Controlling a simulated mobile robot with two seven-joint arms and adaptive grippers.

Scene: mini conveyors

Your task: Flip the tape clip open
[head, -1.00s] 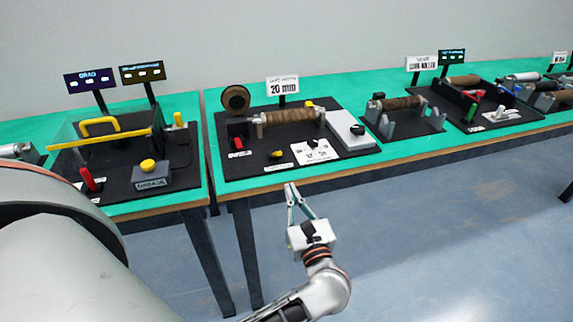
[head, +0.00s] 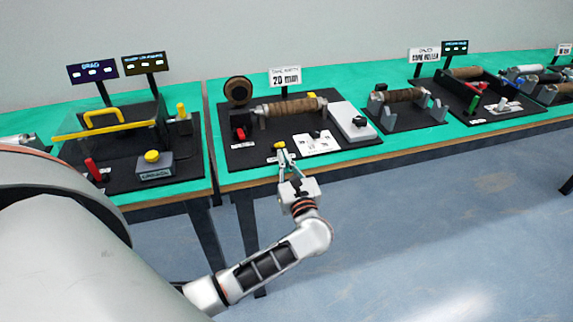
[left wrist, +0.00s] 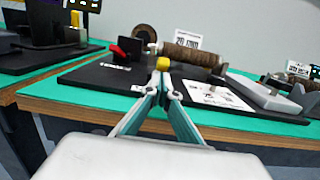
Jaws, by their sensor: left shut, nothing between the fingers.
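The tape-width station (head: 360,148) is a black board with a brown roll (head: 290,107) on a roller and a small brown tape reel (head: 238,90) at its back left. Near its front edge is a small yellow piece (head: 279,145), which also shows in the left wrist view (left wrist: 162,63). A red piece (head: 240,133) lies to its left. No label I can read tells which is the tape clip. My left gripper (head: 282,153) is shut and empty, its tips just in front of the yellow piece; contact cannot be told. My right gripper is out of view.
A white card (head: 317,143) and a white block (head: 353,122) are right of the yellow piece. Left, across a table gap, stands a station with a yellow handle (head: 103,118) and yellow button (head: 152,156). More roller stations stand right. Floor in front is clear.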

